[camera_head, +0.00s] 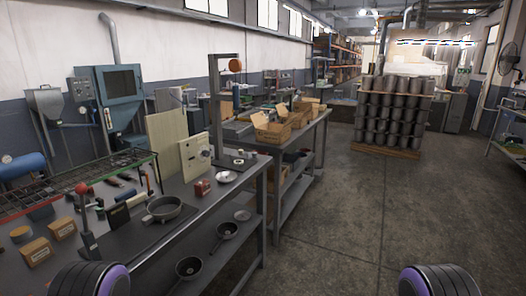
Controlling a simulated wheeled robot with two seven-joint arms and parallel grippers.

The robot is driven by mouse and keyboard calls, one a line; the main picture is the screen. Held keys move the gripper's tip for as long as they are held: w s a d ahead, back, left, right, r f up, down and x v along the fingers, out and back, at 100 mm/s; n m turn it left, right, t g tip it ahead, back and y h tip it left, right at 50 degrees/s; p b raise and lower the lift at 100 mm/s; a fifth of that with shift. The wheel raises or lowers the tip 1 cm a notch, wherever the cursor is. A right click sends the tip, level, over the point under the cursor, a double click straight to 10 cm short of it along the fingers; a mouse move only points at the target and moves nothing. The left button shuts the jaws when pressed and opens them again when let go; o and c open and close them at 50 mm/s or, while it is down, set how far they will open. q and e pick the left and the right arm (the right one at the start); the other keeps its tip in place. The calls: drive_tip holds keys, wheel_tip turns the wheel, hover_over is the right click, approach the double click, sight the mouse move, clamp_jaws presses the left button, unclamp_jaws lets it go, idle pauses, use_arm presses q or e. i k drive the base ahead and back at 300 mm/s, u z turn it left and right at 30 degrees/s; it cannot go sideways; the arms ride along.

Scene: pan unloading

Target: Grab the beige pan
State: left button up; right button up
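A round shallow pan (164,208) with a grey to dull beige look sits on the near workbench (195,213), close to its front edge. It appears upright, and no gripper is near it. Darker pans lie on the bench's lower shelf: one at the front (189,268), one behind it (227,230), and a small round piece (242,215) farther back. No pan in view is clearly beige. Dark rounded parts of my arms with purple rings show at the bottom left and bottom right corners. Neither gripper's fingers are in view.
Small cardboard boxes (37,251), a red-knobbed lever (84,215) and hand tools crowd the bench's left side. A red item (202,188) and a shiny dish (226,177) sit right of the pan. Open floor (340,220) lies right, before stacked dark cylinders (391,113).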

sight(167, 208)
drive_tip(key=z, duration=0.25)
drive_tip(key=i, duration=1.3)
drive_tip(key=u, duration=1.15)
